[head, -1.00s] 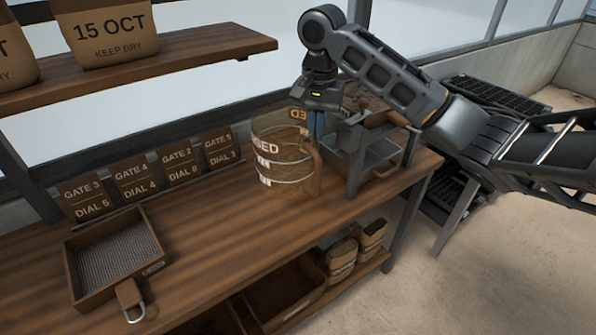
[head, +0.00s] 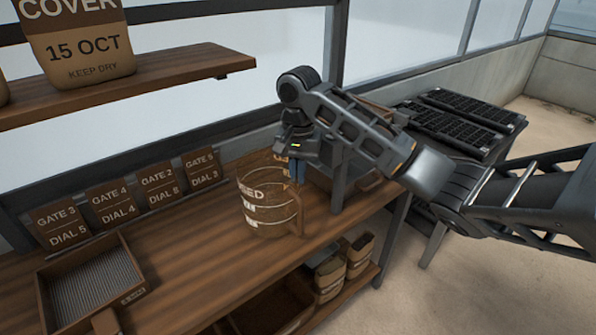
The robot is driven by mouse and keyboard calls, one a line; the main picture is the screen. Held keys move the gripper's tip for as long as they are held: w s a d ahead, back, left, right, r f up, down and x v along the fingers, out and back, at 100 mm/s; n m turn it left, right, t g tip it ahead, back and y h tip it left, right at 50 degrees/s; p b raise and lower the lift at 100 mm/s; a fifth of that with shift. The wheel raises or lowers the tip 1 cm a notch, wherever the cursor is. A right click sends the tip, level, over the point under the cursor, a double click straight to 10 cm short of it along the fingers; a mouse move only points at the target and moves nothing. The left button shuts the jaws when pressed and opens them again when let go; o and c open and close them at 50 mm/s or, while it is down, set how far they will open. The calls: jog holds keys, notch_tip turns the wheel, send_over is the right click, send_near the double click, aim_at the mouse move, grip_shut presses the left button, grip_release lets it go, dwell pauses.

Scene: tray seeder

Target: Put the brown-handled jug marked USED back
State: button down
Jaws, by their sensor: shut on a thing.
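The jug (head: 262,212) is a clear, brownish vessel with white bands and a partly legible label ending in "ED". It is at the bench's middle, beside the metal stand. Its brown handle (head: 299,212) is on its right side. My gripper (head: 297,172) points down with blue fingers, shut on the jug at the handle's upper part. The jug looks close to upright. Its base is at or just above the wooden bench (head: 190,255); I cannot tell whether it touches.
A grey metal stand (head: 338,180) is close to the jug's right. Gate and dial cards (head: 115,203) line the back left, with a sieve tray (head: 90,285) in front. A shelf (head: 170,82) overhangs the back left. Bench between tray and jug is clear.

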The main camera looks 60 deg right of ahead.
jog(key=c, duration=1.3)
grip_release()
jog(key=shift+o, duration=0.2)
notch_tip(320, 180, up, 12)
jog(key=p, duration=0.2)
jog(key=shift+r, duration=0.15)
